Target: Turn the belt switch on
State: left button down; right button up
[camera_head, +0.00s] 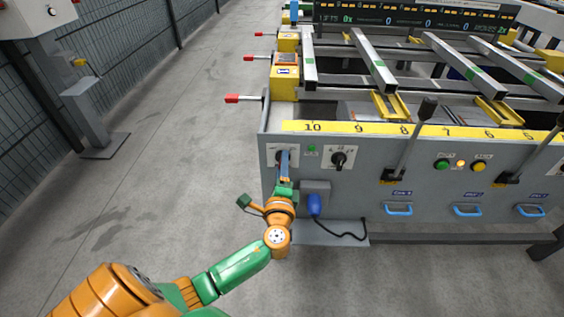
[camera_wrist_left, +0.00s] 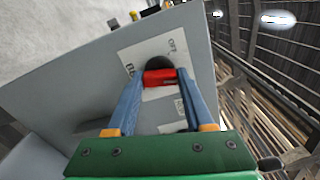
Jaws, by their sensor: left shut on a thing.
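The belt switch has a red handle (camera_wrist_left: 158,77) on a dark round base, set in a white label plate (camera_wrist_left: 146,50) on the grey panel. In the wrist view, the two blue fingers of my left gripper (camera_wrist_left: 162,82) lie on either side of the red handle and are shut on it. In the head view my left gripper (camera_head: 284,162) reaches the white switch plate at the panel's left end and hides the handle. My right gripper is not in view.
A black rotary switch (camera_head: 339,159) and a green lamp (camera_head: 311,148) sit just right. Levers (camera_head: 414,137) and blue handles (camera_head: 398,209) line the grey panel (camera_head: 360,190).

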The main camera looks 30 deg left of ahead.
pick_arm(q)
jog(key=shift+f+m+p, duration=0.1)
jog(key=shift+m+p, duration=1.05)
jog(key=shift+m, duration=2.05)
jog(key=shift+c, duration=1.4)
grip_release()
jog(key=v, duration=0.7)
jog(key=shift+s, duration=0.1)
